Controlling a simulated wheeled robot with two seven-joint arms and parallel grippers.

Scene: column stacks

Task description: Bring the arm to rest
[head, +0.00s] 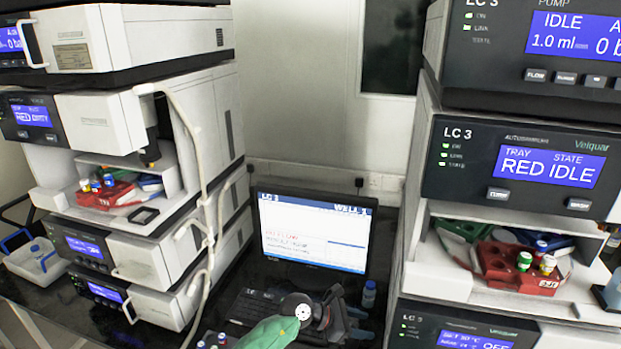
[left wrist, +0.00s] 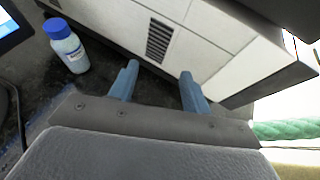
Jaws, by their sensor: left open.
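My left arm enters the head view at the bottom centre, with a green sleeve-like link and a dark wrist. Its left gripper (head: 350,322) is over the black bench in front of the monitor. In the left wrist view the two blue-grey fingers of the gripper (left wrist: 160,84) stand apart with nothing between them. Beyond them is a pale vented instrument housing (left wrist: 185,35). My right gripper is not in view.
A blue-capped bottle (head: 369,294) stands close beside the gripper; it also shows in the left wrist view (left wrist: 70,50). The monitor (head: 313,232) is behind. Instrument stacks rise left (head: 205,110) and right (head: 415,185), the right one holding a red vial tray (head: 505,272). Vials (head: 212,341) stand bottom centre.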

